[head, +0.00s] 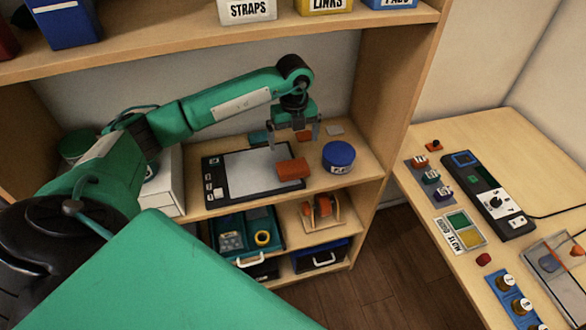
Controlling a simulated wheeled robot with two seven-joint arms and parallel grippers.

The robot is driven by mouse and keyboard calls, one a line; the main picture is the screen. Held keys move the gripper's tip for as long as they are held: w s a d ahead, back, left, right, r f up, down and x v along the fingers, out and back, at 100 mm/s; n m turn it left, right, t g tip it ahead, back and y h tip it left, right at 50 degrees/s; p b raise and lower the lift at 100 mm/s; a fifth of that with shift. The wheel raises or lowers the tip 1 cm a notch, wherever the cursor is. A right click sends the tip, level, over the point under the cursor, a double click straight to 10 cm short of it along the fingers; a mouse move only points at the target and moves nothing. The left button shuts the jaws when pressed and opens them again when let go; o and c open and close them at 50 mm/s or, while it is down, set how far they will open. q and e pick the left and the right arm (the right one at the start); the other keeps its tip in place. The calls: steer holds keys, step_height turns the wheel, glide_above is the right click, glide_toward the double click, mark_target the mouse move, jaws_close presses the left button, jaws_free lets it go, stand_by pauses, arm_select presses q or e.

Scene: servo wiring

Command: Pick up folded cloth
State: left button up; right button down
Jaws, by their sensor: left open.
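My left gripper (295,140) hangs open and pointing down over the middle shelf, with nothing between its fingers that I can make out. A flat grey piece (334,130), which looks like a folded cloth, lies on the shelf just right of the gripper. An orange-red block-like piece (293,169) lies on the right edge of a black-framed grey pad, below the gripper in the picture. I cannot tell for certain which of these is the cloth. A smaller red-orange piece (304,135) and a teal piece (259,137) show partly behind the fingers. My right gripper is out of view.
A blue round tub (339,155) stands right of the pad (228,190). A white box (164,185) stands at the left. The upper shelf (200,52) and side panel (385,95) bound the space. A workbench (500,130) with devices is at right.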

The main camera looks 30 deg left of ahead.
arm_select(q)
steer(key=p, duration=0.1)
glide_above(293, 166)
step_height(293, 166, down, 7)
steer(key=shift+w+r, duration=0.1)
steer(key=shift+r, duration=0.1)
steer(key=shift+f+p, duration=0.6)
steer(key=shift+p, duration=0.1)
step_height(293, 166, down, 4)
steer(key=shift+a+r+p, duration=0.1)
steer(key=shift+r+p, duration=0.1)
steer(key=shift+p, duration=0.45)
steer(key=shift+f, duration=0.25)
steer(key=c, duration=0.8)
